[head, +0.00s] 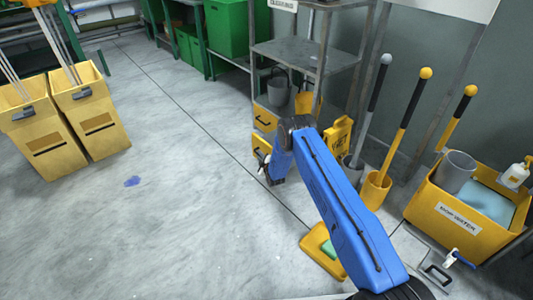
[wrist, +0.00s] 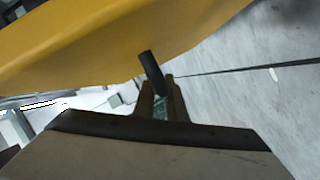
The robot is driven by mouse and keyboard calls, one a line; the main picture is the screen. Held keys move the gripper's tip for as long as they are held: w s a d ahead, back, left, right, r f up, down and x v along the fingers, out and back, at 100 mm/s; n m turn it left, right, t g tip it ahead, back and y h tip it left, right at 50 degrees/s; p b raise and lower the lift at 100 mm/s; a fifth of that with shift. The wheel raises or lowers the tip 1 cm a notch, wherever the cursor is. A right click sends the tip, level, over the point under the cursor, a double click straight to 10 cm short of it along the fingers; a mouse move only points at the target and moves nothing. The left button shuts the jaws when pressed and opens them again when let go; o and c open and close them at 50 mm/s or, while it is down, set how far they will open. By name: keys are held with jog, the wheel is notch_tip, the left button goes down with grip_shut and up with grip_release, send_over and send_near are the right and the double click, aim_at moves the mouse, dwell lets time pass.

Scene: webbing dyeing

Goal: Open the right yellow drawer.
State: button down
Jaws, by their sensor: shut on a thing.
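Two yellow drawer fronts show under the grey shelf unit in the head view, one farther (head: 264,118) with a dark handle and one nearer (head: 258,143), partly hidden by my arm. My gripper (head: 270,176) is at the nearer front, its fingers mostly hidden there. In the wrist view a large yellow panel (wrist: 100,42) fills the top, with a dark handle (wrist: 151,68) sticking out of it. My gripper (wrist: 162,98) is shut on this handle, one finger on each side. I cannot tell how far the drawer is out.
The grey shelf unit (head: 305,58) carries a grey bucket (head: 279,92). Yellow-handled tools and a yellow water bin (head: 450,215) stand on the right. The floor at left is open up to two yellow bins (head: 90,118).

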jog(key=shift+s+a, duration=0.55)
jog(key=shift+a, duration=0.15)
jog(key=c, duration=2.1)
grip_release()
jog(key=v, duration=1.7)
jog(key=shift+s+r, duration=0.15)
jog(key=shift+s, duration=0.05)
